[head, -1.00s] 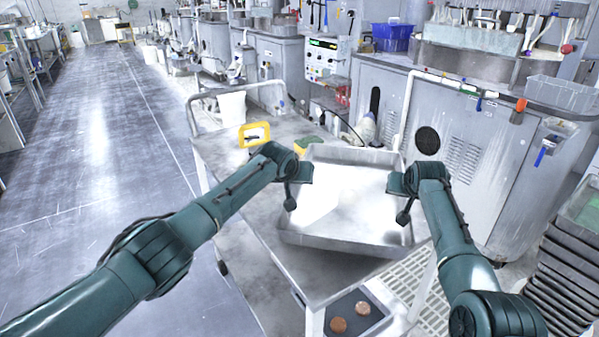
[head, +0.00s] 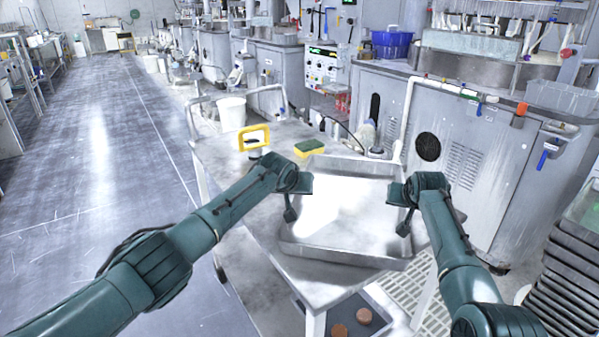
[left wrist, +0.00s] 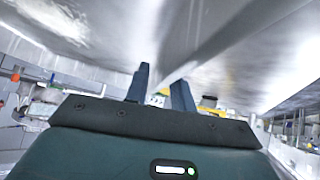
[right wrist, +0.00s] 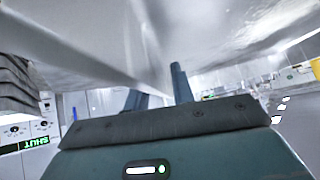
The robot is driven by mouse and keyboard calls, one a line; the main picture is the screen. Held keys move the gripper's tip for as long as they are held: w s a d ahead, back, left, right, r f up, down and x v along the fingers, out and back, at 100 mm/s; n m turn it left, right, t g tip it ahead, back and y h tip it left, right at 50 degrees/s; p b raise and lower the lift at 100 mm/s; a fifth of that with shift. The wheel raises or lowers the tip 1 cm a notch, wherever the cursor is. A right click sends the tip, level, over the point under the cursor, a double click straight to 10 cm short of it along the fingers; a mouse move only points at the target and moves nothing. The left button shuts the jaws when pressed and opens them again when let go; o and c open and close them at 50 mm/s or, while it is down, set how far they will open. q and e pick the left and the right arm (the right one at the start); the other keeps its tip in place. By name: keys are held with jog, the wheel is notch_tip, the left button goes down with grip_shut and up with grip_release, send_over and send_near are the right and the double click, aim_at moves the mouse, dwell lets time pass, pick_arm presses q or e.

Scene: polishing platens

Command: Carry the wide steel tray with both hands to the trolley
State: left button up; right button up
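The wide steel tray (head: 345,255) is a shallow, shiny metal tray with raised walls, and looks empty inside. It is level over the top of the trolley (head: 240,170), towards its near right end. I cannot tell whether its base touches the trolley top. My left gripper (head: 305,187) is shut on the tray's left wall, and my right gripper (head: 398,192) on its right wall. In the left wrist view the fingers (left wrist: 160,88) straddle the wall; the right wrist view shows the right fingers (right wrist: 160,90) likewise. The fingertips are partly hidden by the tray.
On the trolley are a yellow-framed item (head: 254,138) and a green-and-yellow sponge (head: 309,147), just beyond the tray. A white bucket (head: 231,112) stands behind. Brown discs lie on a dark mat (head: 352,318) below the trolley's near edge. Grey machines (head: 480,150) line the right; the left aisle is clear.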

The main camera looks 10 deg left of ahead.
pick_arm(q)
jog(key=shift+s+r, duration=0.1)
jog(key=v, duration=1.1)
jog(key=shift+s+r, duration=0.25)
jog(key=shift+r, duration=0.05)
pick_arm(e)
jog(key=v, duration=1.2)
pick_arm(q)
jog(key=shift+w, duration=0.1)
